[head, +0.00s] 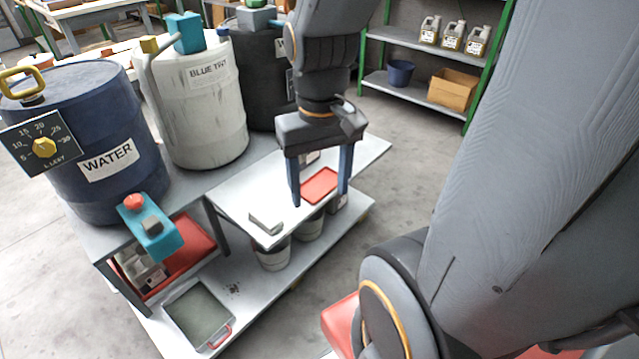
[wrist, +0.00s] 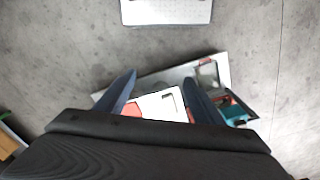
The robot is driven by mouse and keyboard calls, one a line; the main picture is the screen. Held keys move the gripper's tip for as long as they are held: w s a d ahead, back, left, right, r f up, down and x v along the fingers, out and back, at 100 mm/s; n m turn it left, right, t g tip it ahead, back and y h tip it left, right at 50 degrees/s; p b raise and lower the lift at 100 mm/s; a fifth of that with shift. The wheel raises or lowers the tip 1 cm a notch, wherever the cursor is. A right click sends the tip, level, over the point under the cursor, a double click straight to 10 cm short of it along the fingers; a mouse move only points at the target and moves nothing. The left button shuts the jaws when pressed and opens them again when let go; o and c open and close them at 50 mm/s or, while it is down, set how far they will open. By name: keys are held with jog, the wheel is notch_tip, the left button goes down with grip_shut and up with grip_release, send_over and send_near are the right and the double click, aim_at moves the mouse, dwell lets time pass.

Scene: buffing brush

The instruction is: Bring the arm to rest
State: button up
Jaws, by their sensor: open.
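My gripper (head: 321,196) hangs pointing down over the white-topped bench (head: 238,196) in the head view. Its two blue fingers are spread apart with nothing between them. In the wrist view the gripper (wrist: 160,92) also shows open, with the bench top well below the fingertips. My arm comes down from the top of the head view, and a large grey link of mine fills its right side.
A red tray (head: 320,185) and a small white block (head: 266,221) lie on the bench. A blue WATER drum (head: 85,130), a white drum (head: 200,110) and a black drum (head: 262,75) stand behind. Green-framed shelves (head: 400,42) are at the back. Bare floor lies right of the bench.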

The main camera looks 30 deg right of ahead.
jog(key=a+r+n+p, duration=0.1)
jog(key=a+r+p, duration=0.3)
jog(key=p, duration=0.4)
jog(key=shift+s+a+r+n, duration=0.3)
jog(key=shift+r+n, duration=0.1)
dwell(0.6)
